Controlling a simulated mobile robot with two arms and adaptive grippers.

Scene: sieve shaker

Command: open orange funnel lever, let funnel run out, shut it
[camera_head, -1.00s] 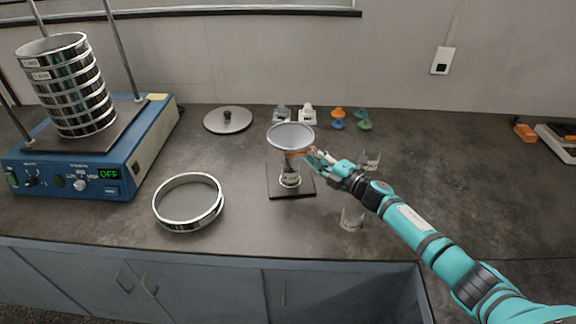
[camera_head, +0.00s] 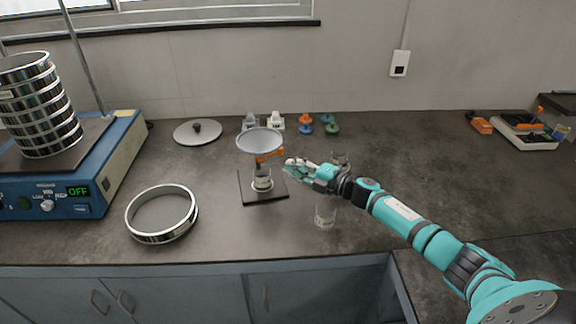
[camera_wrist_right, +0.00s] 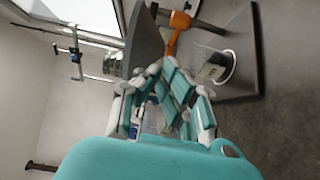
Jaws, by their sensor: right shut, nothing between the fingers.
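The grey funnel (camera_head: 259,139) stands above a dark base plate (camera_head: 247,195), with a small clear container (camera_head: 262,181) under its outlet. The orange lever (camera_head: 271,155) sticks out to the right below the funnel bowl. My right gripper (camera_head: 289,165) is just right of the lever, shut and empty, with a small gap between them. In the right wrist view the lever (camera_wrist_right: 179,22) is beyond the fingers (camera_wrist_right: 165,78), beside the dark funnel (camera_wrist_right: 146,38), with the container (camera_wrist_right: 217,66) on the plate. The funnel's contents cannot be made out. My left gripper is not in view.
A clear beaker (camera_head: 325,215) stands below my right forearm, and another glass (camera_head: 340,158) is behind the wrist. A sieve ring (camera_head: 161,237) lies front left; the shaker (camera_head: 111,180) with stacked sieves (camera_head: 40,115) is far left. A round lid (camera_head: 197,132) lies behind.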

